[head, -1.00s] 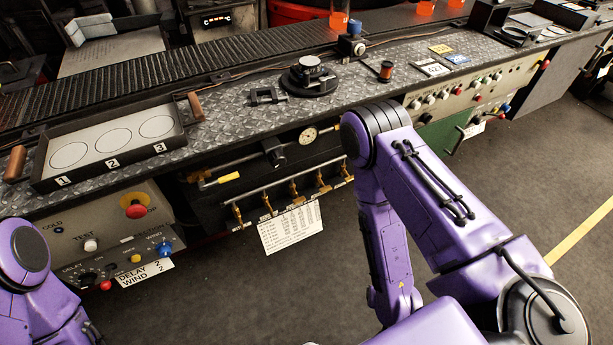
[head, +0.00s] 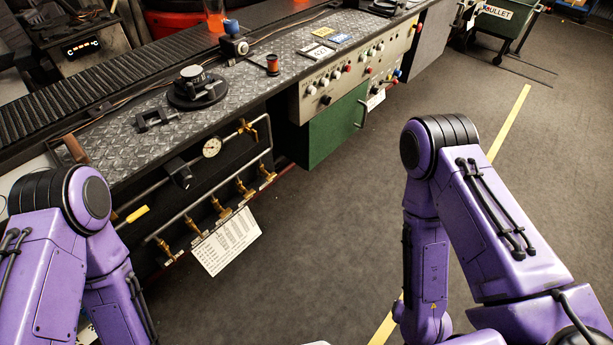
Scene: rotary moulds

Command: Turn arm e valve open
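A row of several brass valves (head: 222,206) sits on a pipe under the bench front, in the middle left of the head view. Each has a small tag, too small to read. A white printed sheet (head: 226,241) hangs below them. A round gauge (head: 212,147) and another brass valve (head: 247,128) are on the upper pipe. A yellow-handled lever (head: 137,214) is at the lower left of the pipes. I cannot tell which valve is arm e. My purple left and right arms are in view, but neither gripper shows.
The metal bench top (head: 150,137) bears a round black fixture (head: 197,88) and a red spool (head: 272,65). A green cabinet (head: 335,130) with a handle stands right of the valves. The grey floor (head: 320,240) between my arms is clear. A green bin (head: 500,30) stands far right.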

